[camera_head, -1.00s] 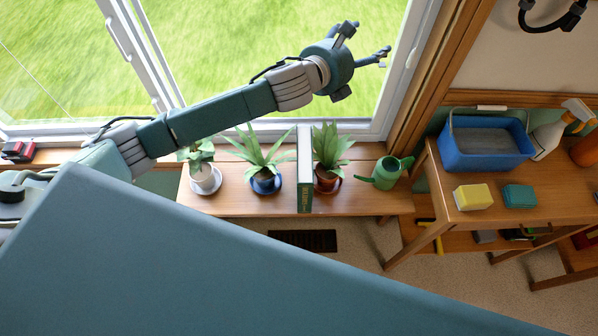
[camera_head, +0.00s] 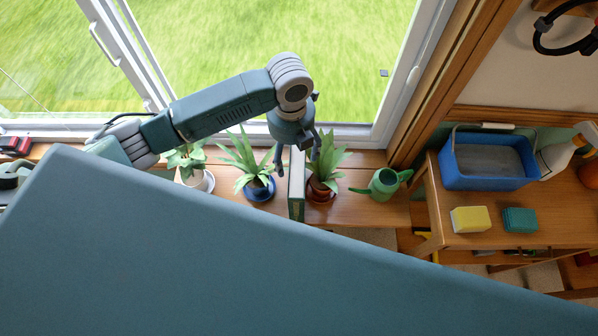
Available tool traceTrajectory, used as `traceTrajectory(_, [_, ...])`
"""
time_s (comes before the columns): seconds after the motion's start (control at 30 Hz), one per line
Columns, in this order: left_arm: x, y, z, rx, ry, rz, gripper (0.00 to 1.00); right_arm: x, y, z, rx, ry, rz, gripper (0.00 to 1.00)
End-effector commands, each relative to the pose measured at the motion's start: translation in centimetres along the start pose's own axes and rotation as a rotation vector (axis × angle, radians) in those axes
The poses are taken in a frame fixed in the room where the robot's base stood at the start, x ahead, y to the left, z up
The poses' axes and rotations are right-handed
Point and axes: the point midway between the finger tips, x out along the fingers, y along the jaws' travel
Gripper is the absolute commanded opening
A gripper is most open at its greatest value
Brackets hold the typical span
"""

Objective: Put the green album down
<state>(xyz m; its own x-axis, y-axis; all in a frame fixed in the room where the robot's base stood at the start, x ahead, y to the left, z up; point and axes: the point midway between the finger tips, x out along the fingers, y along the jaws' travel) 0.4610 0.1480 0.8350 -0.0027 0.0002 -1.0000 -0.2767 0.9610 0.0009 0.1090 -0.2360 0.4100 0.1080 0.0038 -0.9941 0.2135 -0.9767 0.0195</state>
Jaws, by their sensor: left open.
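The green album (camera_head: 296,190) stands upright on a wooden bench (camera_head: 350,209), its pale page edges facing up. A plant in a blue pot (camera_head: 261,188) is to its left and a plant in a brown pot (camera_head: 319,189) to its right. My left gripper (camera_head: 296,153) points down over the album's top, open, with one finger on each side. I cannot tell whether the fingers touch the album. The album's lower front is partly hidden by a large blue surface in the foreground. My right gripper is not in view.
A plant in a white pot (camera_head: 195,178) and a green watering can (camera_head: 384,182) stand on the bench. On the right table are a blue tub (camera_head: 489,176), a yellow sponge (camera_head: 470,219) and a teal block (camera_head: 520,220). A window is behind the bench.

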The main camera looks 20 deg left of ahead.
Motion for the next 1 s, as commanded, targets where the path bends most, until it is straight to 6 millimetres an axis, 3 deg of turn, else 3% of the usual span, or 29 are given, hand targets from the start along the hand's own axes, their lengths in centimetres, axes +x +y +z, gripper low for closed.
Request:
traceTrajectory(0.2, [3.5, 0.0, -0.4, 0.0, 0.01, 0.003, 0.73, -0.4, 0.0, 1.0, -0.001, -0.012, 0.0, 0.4])
traceTrajectory(0.43, [5.4, 0.0, -0.3, 0.001, 0.006, 0.003, 0.73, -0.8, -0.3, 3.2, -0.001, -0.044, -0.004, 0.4])
traceTrajectory(0.8, [10.1, -0.3, -0.9, 0.001, 0.004, 0.003, 0.73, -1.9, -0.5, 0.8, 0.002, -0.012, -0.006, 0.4])
traceTrajectory(1.0, [10.4, -0.4, -0.9, 0.002, 0.002, 0.002, 0.73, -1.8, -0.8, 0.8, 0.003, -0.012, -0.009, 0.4])
